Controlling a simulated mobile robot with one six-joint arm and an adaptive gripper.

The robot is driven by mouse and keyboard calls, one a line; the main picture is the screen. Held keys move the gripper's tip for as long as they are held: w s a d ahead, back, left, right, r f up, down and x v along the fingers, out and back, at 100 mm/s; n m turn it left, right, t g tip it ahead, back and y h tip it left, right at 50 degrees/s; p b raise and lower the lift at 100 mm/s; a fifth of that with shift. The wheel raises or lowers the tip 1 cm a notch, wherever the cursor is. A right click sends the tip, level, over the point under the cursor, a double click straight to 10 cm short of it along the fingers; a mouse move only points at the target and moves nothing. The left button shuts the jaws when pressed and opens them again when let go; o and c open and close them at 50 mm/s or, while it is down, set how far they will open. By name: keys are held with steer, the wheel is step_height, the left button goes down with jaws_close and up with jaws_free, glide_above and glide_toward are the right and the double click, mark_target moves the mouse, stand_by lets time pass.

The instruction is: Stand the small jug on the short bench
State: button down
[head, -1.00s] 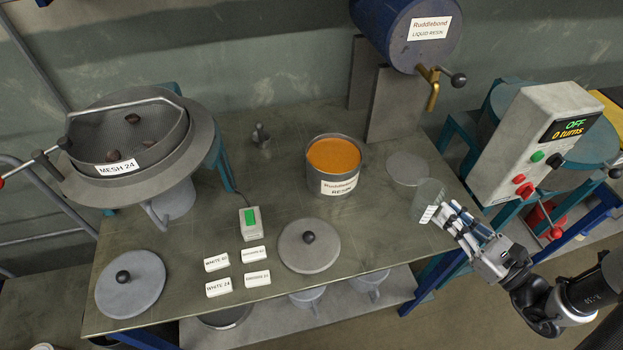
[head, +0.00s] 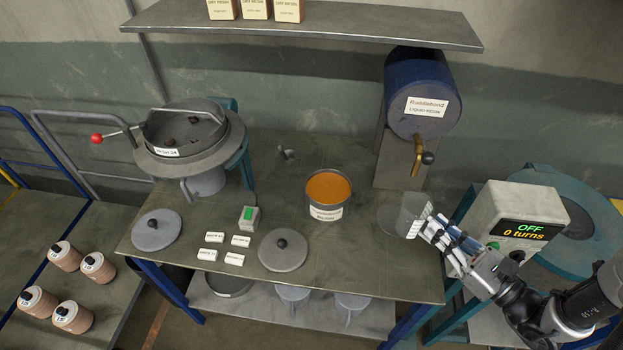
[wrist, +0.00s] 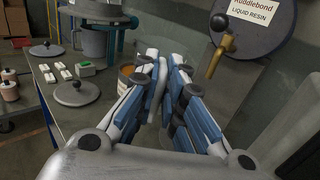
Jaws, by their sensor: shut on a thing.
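The small jug (head: 413,209) is clear, with a white marked strip, and looks roughly upright in the head view. My gripper (head: 430,229) is shut on its right side. The jug is over the right end of the main bench (head: 340,262), in front of a pale round disc. I cannot tell whether its base touches anything. In the wrist view the fingers of my gripper (wrist: 168,75) are close together, and the jug is hard to make out. Which bench counts as the short one is not clear; a lower bench (head: 95,225) stands at the left.
A blue resin drum (head: 420,95) with a brass tap hangs behind the jug. An orange-filled tin (head: 327,210), lids, labels and a sieve (head: 185,140) occupy the main bench. A control box (head: 515,215) stands close right of my gripper. Several brown pots (head: 65,256) sit on the left bench.

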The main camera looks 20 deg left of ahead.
steer(key=shift+s+a+r+p, duration=0.1)
steer(key=shift+a+r+p, duration=0.1)
steer(key=shift+r, duration=0.2)
steer(key=shift+s+a+r+p, duration=0.1)
steer(key=shift+r+p, duration=0.05)
steer(key=shift+r, duration=0.25)
steer(key=shift+w+f, duration=0.1)
step_height(320, 180, down, 20)
steer(key=b, duration=0.5)
steer(key=shift+d, duration=0.1)
steer(key=shift+f+b, duration=0.2)
steer(key=shift+b, duration=0.15)
steer(key=c, duration=1.7)
jaws_free()
steer(key=shift+r, duration=0.1)
